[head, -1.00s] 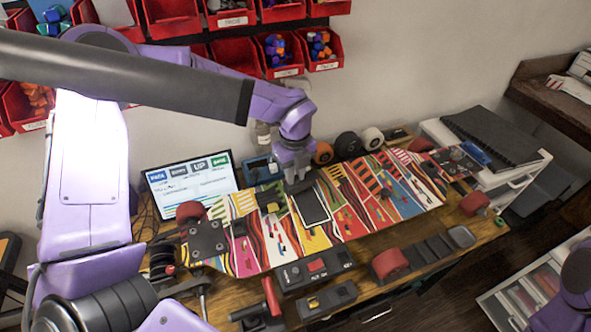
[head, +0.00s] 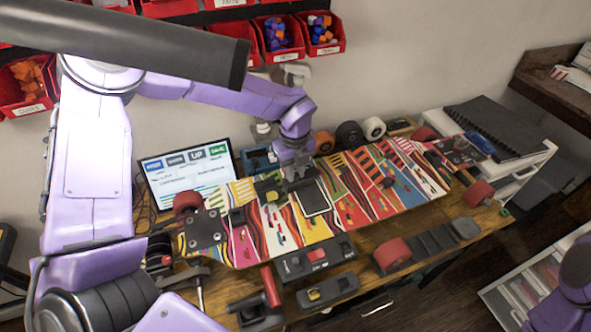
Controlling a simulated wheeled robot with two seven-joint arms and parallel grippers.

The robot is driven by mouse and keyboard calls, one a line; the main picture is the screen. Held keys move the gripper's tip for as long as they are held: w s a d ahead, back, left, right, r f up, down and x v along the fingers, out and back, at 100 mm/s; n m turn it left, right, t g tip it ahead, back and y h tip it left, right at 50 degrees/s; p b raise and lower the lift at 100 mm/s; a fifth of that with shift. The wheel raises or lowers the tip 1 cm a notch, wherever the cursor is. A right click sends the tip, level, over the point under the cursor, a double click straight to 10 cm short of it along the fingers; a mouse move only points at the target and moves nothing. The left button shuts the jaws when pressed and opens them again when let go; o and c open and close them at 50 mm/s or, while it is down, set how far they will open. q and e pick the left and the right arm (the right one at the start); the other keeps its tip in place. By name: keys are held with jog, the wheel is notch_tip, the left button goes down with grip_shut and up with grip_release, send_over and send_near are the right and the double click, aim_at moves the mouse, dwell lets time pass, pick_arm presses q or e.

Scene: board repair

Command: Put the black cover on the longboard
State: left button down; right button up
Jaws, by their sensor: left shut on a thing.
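The longboard (head: 357,205) lies across the workbench, its deck covered in bright multicoloured stripes. A black rectangular area with a pale outline (head: 315,199) shows near its middle. My left gripper (head: 298,178) points down just over the deck, at the upper left of this rectangle. It is shut on a dark piece that looks like the black cover (head: 303,185). The fingers partly hide this piece, and I cannot tell whether it touches the deck. My right gripper is out of view; only part of my right arm shows at the lower right.
A tablet screen (head: 188,175) stands behind the board's left end. Dark and white wheels (head: 349,134) line the back edge. Black trays with a red wheel (head: 393,254) and a red-handled tool (head: 270,287) lie in front. Red bins (head: 280,36) hang on the wall.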

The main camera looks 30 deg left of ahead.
pick_arm(q)
jog(key=shift+f, duration=0.2)
dwell(0.3)
jog(key=shift+f+b, duration=0.2)
jog(key=shift+b, duration=0.1)
jog(key=c, duration=0.9)
grip_release()
jog(key=shift+c, duration=1.1)
jog(key=shift+r, duration=0.15)
